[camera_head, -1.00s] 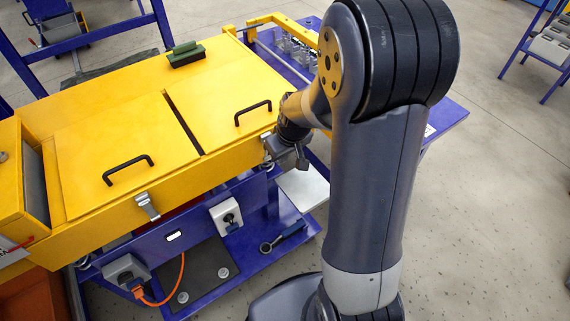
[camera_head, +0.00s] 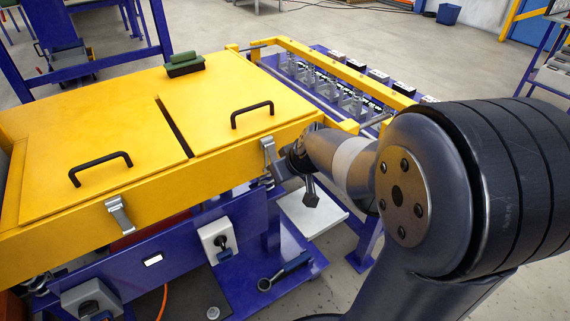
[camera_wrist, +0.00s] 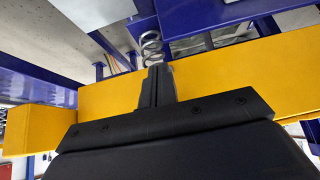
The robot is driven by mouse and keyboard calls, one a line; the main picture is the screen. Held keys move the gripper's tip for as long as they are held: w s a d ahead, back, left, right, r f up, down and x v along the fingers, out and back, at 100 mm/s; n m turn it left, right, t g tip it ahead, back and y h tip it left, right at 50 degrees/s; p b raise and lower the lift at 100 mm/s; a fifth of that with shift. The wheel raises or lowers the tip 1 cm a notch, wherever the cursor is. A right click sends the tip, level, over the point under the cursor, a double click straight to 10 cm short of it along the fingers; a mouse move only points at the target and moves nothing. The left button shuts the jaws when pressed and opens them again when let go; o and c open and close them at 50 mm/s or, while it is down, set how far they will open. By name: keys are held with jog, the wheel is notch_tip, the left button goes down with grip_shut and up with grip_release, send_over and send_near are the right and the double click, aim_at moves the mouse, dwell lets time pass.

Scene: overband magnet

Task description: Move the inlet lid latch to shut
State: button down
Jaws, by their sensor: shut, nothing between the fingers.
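Two grey metal latches sit on the front side of the yellow housing: a left latch (camera_head: 120,215) below the left lid (camera_head: 100,165) and a right latch (camera_head: 270,156) below the right lid (camera_head: 235,95). I cannot tell which lid is the inlet lid. Both lids lie flat, each with a black handle. My gripper (camera_head: 311,195) is just right of and below the right latch, partly hidden by my wrist. In the wrist view my shut, empty fingers (camera_wrist: 156,84) show in front of a yellow beam (camera_wrist: 220,75). No latch is recognisable in that view.
A green-topped block (camera_head: 184,60) lies at the lids' back edge. A yellow rail (camera_head: 345,72) runs along the right end beside a blue table. A grey switch box (camera_head: 218,238) and a dark-handled tool (camera_head: 285,270) are below. Open floor lies behind.

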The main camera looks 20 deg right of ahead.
jog(key=shift+b+x, duration=1.2)
jog(key=shift+x, duration=0.2)
jog(key=shift+w+a+r, duration=0.1)
jog(key=shift+w+r, duration=0.05)
jog(key=shift+w, duration=0.05)
